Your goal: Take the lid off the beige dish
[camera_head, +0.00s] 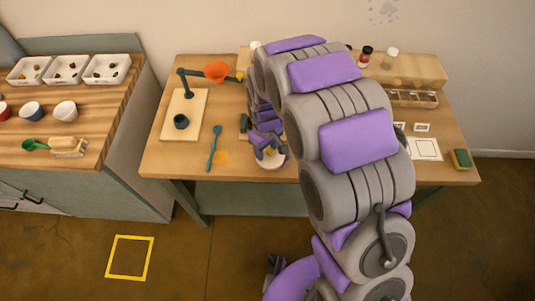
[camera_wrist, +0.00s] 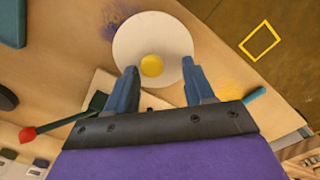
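The beige dish (camera_head: 272,163) stands on the wooden table near its front edge, partly hidden by my gripper in the head view. In the wrist view its round, off-white lid (camera_wrist: 178,36) is seen from above, with a yellow knob (camera_wrist: 152,66) at its middle; the dish body is hidden there. My gripper (camera_wrist: 159,66) is open, its two blue-grey fingers on either side of the knob with gaps between. In the head view my gripper (camera_head: 269,152) is just over the dish. I cannot tell the exact height of the fingertips above the lid.
A sponge (camera_head: 461,159) lies at the right edge. My arm hides much of the table's middle.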

